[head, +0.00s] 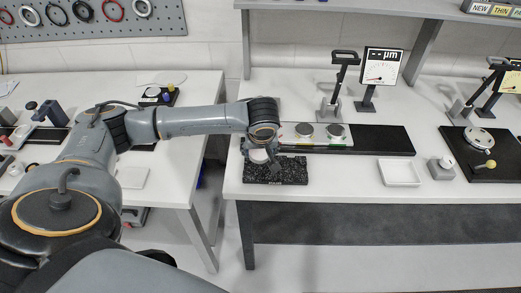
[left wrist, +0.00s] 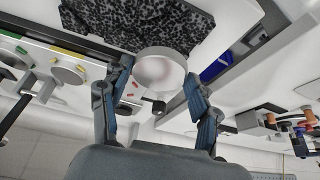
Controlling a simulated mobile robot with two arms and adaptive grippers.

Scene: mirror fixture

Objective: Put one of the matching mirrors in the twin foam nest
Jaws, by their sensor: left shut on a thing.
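My left gripper (head: 259,155) is over the left end of the right bench. In the left wrist view, its two fingers (left wrist: 158,85) are shut on a pale round mirror (left wrist: 160,67), one finger on each side. The mirror is over or beside a black speckled slab (head: 275,175), which also shows in the wrist view (left wrist: 120,20); contact cannot be told. Two round grey mirrors (head: 304,130) (head: 336,131) sit in a pale tray (head: 320,143) with coloured marks, right of the gripper. I cannot tell which part is the twin foam nest. My right gripper is out of view.
A long black plate (head: 385,140) extends right from the tray. A dial gauge (head: 381,68) and a lever stand (head: 336,95) rise behind. A gap separates the benches.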

